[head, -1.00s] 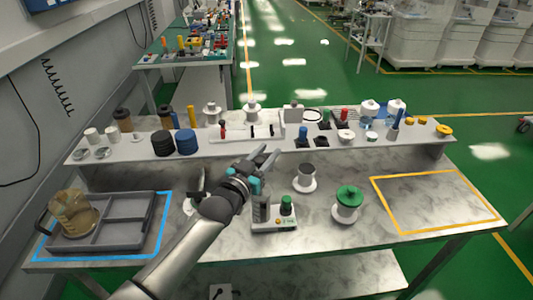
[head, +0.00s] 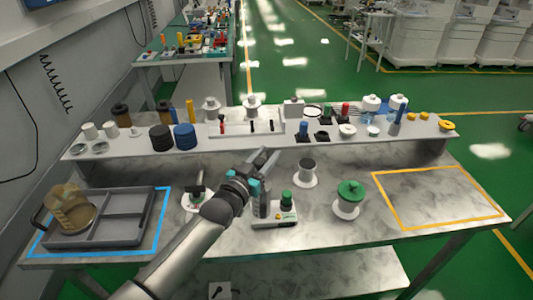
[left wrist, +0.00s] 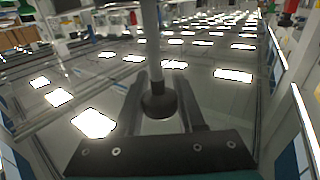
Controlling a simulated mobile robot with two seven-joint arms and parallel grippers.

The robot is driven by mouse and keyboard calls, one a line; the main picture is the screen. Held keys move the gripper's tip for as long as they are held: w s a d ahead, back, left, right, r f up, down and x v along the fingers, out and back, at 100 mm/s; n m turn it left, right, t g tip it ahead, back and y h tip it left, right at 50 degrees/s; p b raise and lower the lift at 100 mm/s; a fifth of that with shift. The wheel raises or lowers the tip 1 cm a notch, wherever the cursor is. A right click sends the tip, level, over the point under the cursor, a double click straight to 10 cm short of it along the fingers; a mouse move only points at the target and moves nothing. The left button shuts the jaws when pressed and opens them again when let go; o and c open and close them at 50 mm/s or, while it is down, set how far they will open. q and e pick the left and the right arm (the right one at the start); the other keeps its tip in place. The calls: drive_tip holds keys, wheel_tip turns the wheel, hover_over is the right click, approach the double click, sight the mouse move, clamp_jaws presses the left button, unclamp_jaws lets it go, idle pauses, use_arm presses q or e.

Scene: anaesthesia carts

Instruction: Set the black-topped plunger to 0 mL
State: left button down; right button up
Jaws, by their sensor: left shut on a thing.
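My left gripper (head: 265,160) is over the middle of the marble bench, in front of the raised shelf. In the left wrist view a black rounded knob (left wrist: 158,102) on a grey rod (left wrist: 153,45) sits between the two fingers, which are shut on it. The rod runs away from the gripper toward the top of that view. In the head view the gripper and arm hide this knob. No mL scale can be read. My right gripper is not in view.
A small device with a green knob (head: 287,197) stands just below the gripper. A dark-topped white-flanged piece (head: 306,170) and a green-topped spool (head: 350,195) stand to its right. A grey tray (head: 130,212) is at left. The yellow-outlined area (head: 440,195) is clear.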

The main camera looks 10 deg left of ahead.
use_arm(q)
wheel_tip(320, 180, down, 6)
drive_tip(key=b, duration=0.3)
drive_tip(key=shift+s+r, duration=0.1)
drive_tip(key=c, duration=0.9)
unclamp_jaws()
drive_tip(key=o, duration=0.4)
drive_tip(key=shift+r, duration=0.1)
drive_tip(key=p+v, duration=0.1)
drive_tip(key=v, duration=1.4)
drive_tip(key=shift+p, duration=0.3)
